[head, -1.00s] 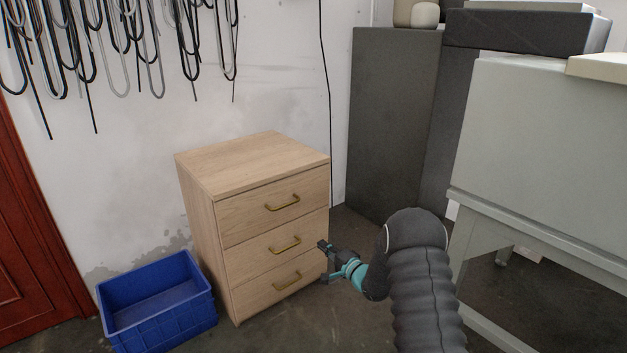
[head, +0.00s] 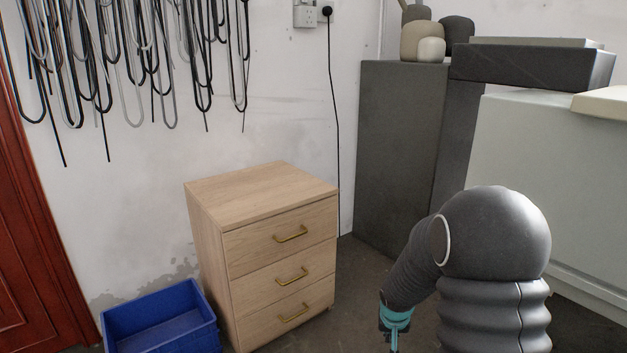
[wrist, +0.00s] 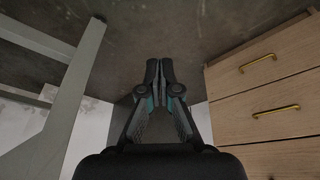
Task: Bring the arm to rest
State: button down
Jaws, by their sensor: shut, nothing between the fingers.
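My gripper (wrist: 159,72) is in the middle of the wrist view, with its two dark fingertips together and nothing between them. In the head view my arm is bent, and only the teal part of my gripper's wrist end shows low down, cut off by the bottom edge; the fingertips are out of that view. The gripper is to the right of the wooden drawer cabinet (head: 262,194) and apart from it. The cabinet also shows at the right of the wrist view (wrist: 265,95), with its drawers shut.
A blue crate (head: 160,318) stands on the floor left of the cabinet. A dark grey cabinet (head: 400,150) stands at the back. A pale grey machine (head: 560,180) is at the right; a grey frame (wrist: 75,90) is left in the wrist view. Cables (head: 130,60) hang on the wall.

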jog(key=s+a+r+n+t+p, duration=0.1)
jog(key=s+a+r, duration=0.1)
jog(key=s+r, duration=1.2)
jog(key=s+a+r+t+y+p, duration=0.1)
jog(key=s+a+r+p, duration=0.1)
jog(key=s+r, duration=1.3)
jog(key=shift+s+n, duration=0.15)
jog(key=shift+n, duration=0.25)
jog(key=shift+a, duration=0.1)
